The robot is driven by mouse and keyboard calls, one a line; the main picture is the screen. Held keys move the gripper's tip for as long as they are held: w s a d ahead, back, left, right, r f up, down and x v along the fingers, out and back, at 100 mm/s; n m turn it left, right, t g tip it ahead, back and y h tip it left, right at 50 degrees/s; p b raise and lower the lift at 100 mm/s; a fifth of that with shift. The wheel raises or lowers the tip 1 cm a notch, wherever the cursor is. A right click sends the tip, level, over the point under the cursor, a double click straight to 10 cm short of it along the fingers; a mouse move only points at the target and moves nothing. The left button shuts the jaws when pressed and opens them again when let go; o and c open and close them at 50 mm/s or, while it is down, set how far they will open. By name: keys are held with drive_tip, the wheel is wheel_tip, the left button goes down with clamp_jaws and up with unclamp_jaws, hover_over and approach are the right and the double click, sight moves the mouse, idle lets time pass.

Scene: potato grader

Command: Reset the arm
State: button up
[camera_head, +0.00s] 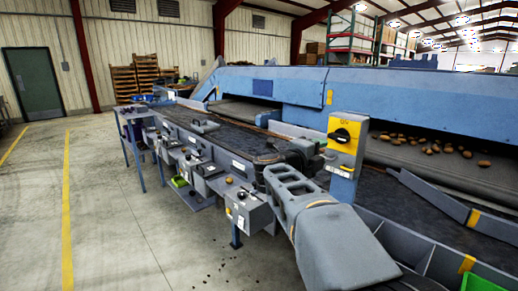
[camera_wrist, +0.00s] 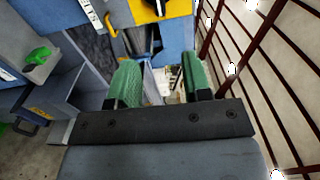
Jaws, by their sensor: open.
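My gripper (camera_wrist: 158,66) shows in the wrist view with its two green fingers apart and nothing held between them. Beyond the fingers there are blue panels and a small bright patch of clutter. In the head view my grey arm reaches up from the lower right, in front of the end of the dark conveyor belt (camera_head: 235,140). My fingers cannot be made out in that view.
A yellow switch panel (camera_head: 345,134) with a black knob stands on a blue post close to my arm; it also tops the wrist view (camera_wrist: 150,10). Potatoes (camera_head: 436,148) lie on the belt at right. Grey bins (camera_head: 405,243) are at lower right. The left floor is open.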

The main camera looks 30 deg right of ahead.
drive_tip(key=shift+w, duration=0.1)
drive_tip(key=w+a+f+n+t+y+p, duration=0.1)
drive_tip(key=w+a+f+n+t+y, duration=0.35)
drive_tip(key=a+n+y, duration=0.4)
drive_tip(key=w+a+f+n+t+y, duration=0.3)
drive_tip(key=w+a+n+t+y, duration=0.25)
drive_tip(key=n, duration=0.55)
drive_tip(key=s+a+f+n+g+y+p, duration=0.35)
drive_tip(key=s+a+f+n+g, duration=0.35)
drive_tip(key=s+a+f+n, duration=0.25)
drive_tip(key=s+a+f+n+g+p, duration=0.1)
drive_tip(key=s+a+n+g+p, duration=0.1)
drive_tip(key=s, duration=0.9)
drive_tip(key=n+g, duration=0.1)
drive_tip(key=n, duration=0.1)
drive_tip(key=shift+s+a+f+n+g+p, duration=0.2)
drive_tip(key=shift+a+f+n+g+p, duration=0.1)
drive_tip(key=shift+a+g+p, duration=0.1)
